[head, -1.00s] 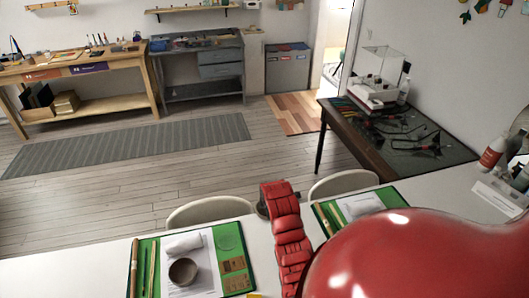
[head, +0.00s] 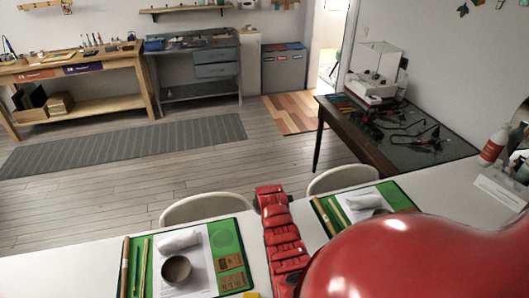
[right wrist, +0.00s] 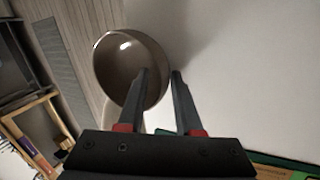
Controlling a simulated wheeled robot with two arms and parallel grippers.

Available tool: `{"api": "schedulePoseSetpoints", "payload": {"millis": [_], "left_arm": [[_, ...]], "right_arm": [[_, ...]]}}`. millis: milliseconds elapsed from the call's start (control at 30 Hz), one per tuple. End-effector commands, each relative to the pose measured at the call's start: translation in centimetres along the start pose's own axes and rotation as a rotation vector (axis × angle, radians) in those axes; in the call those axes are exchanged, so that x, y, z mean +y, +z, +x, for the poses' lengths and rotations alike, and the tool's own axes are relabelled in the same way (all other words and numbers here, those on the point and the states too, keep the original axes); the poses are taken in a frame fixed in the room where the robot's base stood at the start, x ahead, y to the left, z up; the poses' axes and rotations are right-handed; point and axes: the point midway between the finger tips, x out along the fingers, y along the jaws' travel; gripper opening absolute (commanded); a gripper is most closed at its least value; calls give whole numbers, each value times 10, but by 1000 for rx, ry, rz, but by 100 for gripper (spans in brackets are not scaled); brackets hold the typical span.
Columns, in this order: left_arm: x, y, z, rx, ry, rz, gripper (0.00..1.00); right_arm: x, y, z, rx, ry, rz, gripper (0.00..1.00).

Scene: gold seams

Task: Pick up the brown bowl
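The brown bowl (head: 176,270) stands upright on white paper on the left green mat (head: 229,239) in the head view. My red right arm reaches over the table to the right of that mat; its gripper is mostly hidden there. My left gripper is not in view.
A pale roll (head: 179,242) lies behind the bowl, with wooden sticks (head: 134,270) on the mat's left. A second green mat (head: 396,194) lies to the right, partly behind my arm. Pale chairs (head: 205,207) stand along the table's far edge.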

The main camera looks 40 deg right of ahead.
Motion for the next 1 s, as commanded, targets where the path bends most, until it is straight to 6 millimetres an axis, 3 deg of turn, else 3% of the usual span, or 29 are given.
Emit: {"api": "schedulePoseSetpoints", "payload": {"millis": [200,400,833,1000], "left_arm": [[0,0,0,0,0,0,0],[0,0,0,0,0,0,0],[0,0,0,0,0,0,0],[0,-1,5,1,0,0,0]], "right_arm": [[0,0,0,0,-1,0,32],[0,0,0,0,-1,0,0],[0,0,0,0,-1,0,0],[5,0,-9,0,1,0,0]]}}
